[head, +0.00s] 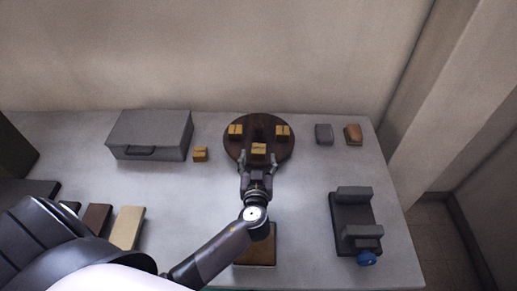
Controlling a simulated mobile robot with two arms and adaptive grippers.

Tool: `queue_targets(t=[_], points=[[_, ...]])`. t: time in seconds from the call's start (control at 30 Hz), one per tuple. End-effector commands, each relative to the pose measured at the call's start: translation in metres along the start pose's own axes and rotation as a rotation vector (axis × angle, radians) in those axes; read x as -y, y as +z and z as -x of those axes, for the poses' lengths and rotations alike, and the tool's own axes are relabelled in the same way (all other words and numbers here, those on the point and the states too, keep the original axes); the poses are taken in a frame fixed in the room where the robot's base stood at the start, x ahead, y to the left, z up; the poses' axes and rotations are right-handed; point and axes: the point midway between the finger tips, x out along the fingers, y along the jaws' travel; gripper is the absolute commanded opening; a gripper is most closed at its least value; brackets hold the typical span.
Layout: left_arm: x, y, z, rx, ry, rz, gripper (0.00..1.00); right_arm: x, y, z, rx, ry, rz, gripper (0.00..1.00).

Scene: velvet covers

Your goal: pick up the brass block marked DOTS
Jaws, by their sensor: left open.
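Small brass-coloured blocks stand on a round dark brown board (258,120): one at the left (235,131), one at the right (283,131) and one at the front (259,148). Another brass-coloured block (200,154) is on the table, left of the board. Their top marks are too small to read, so I cannot tell which is marked DOTS. My left gripper (258,158) is open at the board's front edge, its fingers on either side of the front block. I cannot tell whether they touch it. My right gripper is not in view.
A grey case (150,134) stands at the back left of the grey table (310,190). A grey block (324,134) and a brown block (353,134) are at the back right. A dark fixture (355,218) with a blue knob (366,258) is at the right. A tan-topped slab (258,248) lies under my arm.

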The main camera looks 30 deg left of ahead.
Motion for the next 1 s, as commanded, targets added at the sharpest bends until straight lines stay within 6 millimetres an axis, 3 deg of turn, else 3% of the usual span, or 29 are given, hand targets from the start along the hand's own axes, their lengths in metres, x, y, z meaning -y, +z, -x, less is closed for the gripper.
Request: queue_targets(t=[0.47,0.73,1.0], points=[[0.000,-0.001,-0.057,-0.001,0.000,-0.001,0.63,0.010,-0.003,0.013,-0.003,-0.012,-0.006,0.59],[0.000,0.001,-0.060,0.001,0.000,0.000,0.63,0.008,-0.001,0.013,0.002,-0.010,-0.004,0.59],[0.000,0.001,-0.059,0.000,0.000,0.000,0.45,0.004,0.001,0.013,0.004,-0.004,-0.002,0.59]])
